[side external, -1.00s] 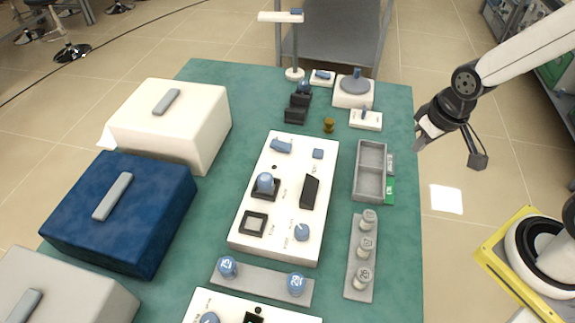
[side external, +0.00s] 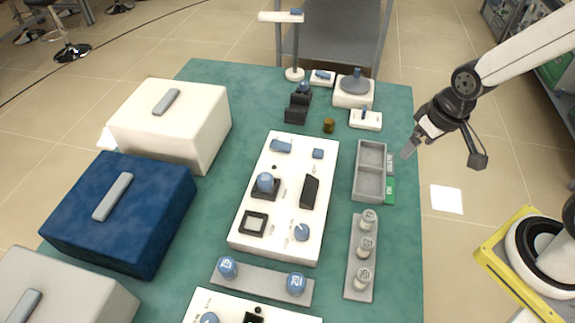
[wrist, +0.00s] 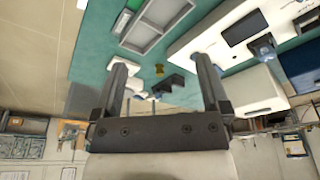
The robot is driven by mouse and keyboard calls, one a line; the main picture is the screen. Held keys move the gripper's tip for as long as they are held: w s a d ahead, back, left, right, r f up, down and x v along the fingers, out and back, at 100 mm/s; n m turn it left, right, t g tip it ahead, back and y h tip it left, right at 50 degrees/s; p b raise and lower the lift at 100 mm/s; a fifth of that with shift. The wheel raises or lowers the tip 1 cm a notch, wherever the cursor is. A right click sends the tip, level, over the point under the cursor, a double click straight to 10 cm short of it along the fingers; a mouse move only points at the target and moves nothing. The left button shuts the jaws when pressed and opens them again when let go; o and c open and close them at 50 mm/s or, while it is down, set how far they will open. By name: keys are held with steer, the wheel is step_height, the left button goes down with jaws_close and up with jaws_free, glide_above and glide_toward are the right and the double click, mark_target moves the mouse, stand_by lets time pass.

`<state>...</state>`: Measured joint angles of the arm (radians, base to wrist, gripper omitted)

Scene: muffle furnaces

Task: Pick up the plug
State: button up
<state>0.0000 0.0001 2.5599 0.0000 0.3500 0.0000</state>
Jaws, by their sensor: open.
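A small olive-brass piece, which looks like the plug (side external: 328,125), stands on the green table top near its far end, beyond the large white panel. In the wrist view the plug (wrist: 159,71) shows as a small yellowish piece, between the two fingers in the picture and well beyond them. My gripper (side external: 409,149) is above the table's right edge, to the right of the plug and apart from it. In the wrist view my gripper (wrist: 161,62) has its fingers spread, with nothing between them.
A black stepped block (side external: 297,108) stands left of the plug, and a white switch base (side external: 367,121) to its right. A grey two-part tray (side external: 369,172) lies between the panel (side external: 270,225) and the right edge. A tall stand (side external: 295,45) rises behind.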

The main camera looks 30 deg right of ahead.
steer(key=n+g+y, duration=0.2)
steer(key=n+y, duration=0.3)
steer(key=n, duration=1.1)
glide_toward(266, 177)
steer(key=a+x, duration=0.1)
steer(key=x, duration=0.1)
steer(key=shift+d+x, duration=0.25)
steer(key=shift+x, duration=1)
steer(key=shift+f+h, duration=0.25)
steer(key=shift+h, duration=0.05)
steer(key=shift+x, duration=2.5)
jaws_close()
